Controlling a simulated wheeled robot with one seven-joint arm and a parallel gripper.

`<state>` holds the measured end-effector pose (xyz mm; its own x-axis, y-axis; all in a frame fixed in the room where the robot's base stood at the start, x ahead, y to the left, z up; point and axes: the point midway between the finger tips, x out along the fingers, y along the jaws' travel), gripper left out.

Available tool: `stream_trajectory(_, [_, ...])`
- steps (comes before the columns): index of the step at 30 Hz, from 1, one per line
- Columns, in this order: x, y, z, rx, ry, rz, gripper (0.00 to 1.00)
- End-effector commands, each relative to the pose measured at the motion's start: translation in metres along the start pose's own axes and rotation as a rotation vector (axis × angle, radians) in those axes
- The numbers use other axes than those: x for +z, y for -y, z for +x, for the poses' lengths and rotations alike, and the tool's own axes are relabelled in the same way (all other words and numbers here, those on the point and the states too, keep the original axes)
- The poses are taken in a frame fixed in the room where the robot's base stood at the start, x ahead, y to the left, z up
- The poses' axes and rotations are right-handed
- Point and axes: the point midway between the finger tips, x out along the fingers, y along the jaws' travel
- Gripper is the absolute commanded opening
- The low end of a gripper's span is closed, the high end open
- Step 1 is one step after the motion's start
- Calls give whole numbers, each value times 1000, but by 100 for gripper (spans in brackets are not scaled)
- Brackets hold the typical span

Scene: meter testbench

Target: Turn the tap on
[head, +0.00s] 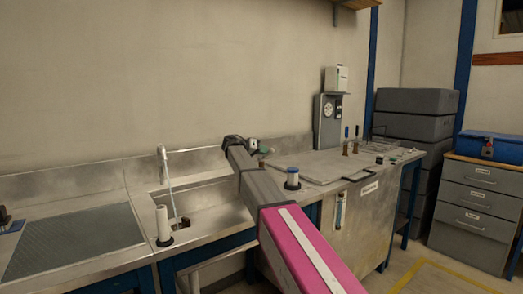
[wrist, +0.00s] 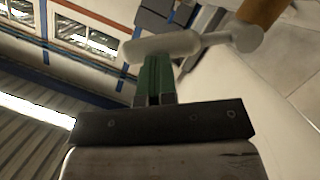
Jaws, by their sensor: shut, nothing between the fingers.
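The tap (head: 162,158) is a slim metal spout standing at the back of the steel sink (head: 205,193) in the head view. A thin pale streak (head: 170,187) slants from it down into the basin and looks like water, though it is too small to be sure. My gripper (head: 265,151) is to the right of the tap and apart from it, past the sink's right side. Its green fingers (wrist: 155,70) are shut in the wrist view. A pale rounded bar (wrist: 165,46) lies across the view by the fingertips; I cannot tell what it is or whether they touch it.
A white cylinder (head: 163,222) stands at the sink's front left, and a blue-topped one (head: 292,178) beside my arm. A ribbed drainboard (head: 75,245) is on the left. The right bench carries valves (head: 345,147) and a wall unit (head: 328,118). Grey crates (head: 415,101) are stacked beyond.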

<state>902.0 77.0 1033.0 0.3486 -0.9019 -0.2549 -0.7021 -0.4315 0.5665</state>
Motion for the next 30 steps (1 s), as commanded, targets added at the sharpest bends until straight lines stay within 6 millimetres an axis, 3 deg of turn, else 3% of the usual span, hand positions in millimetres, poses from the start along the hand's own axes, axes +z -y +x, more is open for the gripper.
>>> stream_trajectory(23, [4, -2, 2, 3, -1, -3, 0])
stream_trajectory(30, [-14, -6, 0, 3, 0, -2, 0])
